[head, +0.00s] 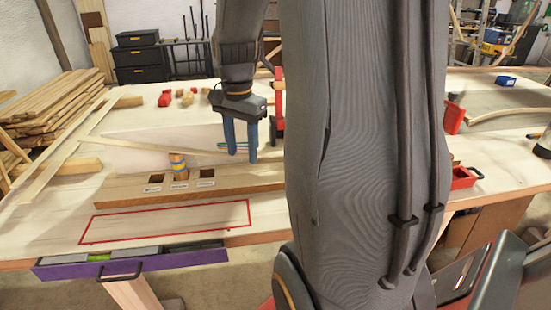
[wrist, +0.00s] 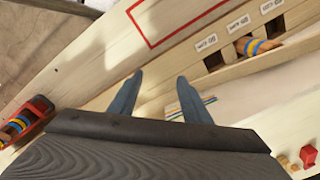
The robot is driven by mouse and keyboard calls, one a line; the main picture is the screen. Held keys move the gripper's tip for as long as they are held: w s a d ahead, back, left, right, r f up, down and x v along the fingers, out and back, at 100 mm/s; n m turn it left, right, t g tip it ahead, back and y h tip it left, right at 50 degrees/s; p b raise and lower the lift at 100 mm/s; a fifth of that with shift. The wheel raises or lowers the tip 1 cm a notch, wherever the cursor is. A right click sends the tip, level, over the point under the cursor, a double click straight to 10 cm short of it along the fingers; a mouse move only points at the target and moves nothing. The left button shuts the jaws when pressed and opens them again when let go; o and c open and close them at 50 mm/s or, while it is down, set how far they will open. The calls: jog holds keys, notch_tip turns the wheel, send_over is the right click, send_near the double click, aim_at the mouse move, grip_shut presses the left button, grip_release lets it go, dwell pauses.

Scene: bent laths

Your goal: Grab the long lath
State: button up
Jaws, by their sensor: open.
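In the head view a long, thin, pale lath (head: 150,146) stretches from the left above the table, its right end close to my gripper. My gripper (head: 240,140) has two blue fingers pointing down, open and apart, behind the slotted wooden block (head: 228,188). In the wrist view my gripper (wrist: 158,92) is open, with a pale wooden strip (wrist: 250,66) running past the fingers toward the right. I cannot tell whether this strip lies between the fingers or below them. Nothing is visibly held.
Other laths (head: 58,168) lie at the table's left, beside stacked boards (head: 60,105). A banded wooden piece (head: 179,165) stands at the block's slots. A red-outlined area (head: 150,224) in front is empty. A red bin (head: 463,178) stands at the right.

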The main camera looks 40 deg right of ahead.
aim_at(279, 153)
jog(key=d+r+m+b, duration=0.1)
jog(key=d+r+m, duration=0.2)
jog(key=d+m, duration=0.85)
jog(key=shift+n+g, duration=0.4)
jog(key=shift+n, duration=0.45)
jog(key=f, duration=0.2)
jog(key=d+f+p, duration=0.1)
jog(key=f, duration=0.2)
jog(key=f+p, duration=0.1)
jog(key=f, duration=0.1)
jog(key=shift+w+d+f, duration=0.1)
jog(key=shift+d+f, duration=0.05)
jog(key=shift+f, duration=0.1)
grip_shut()
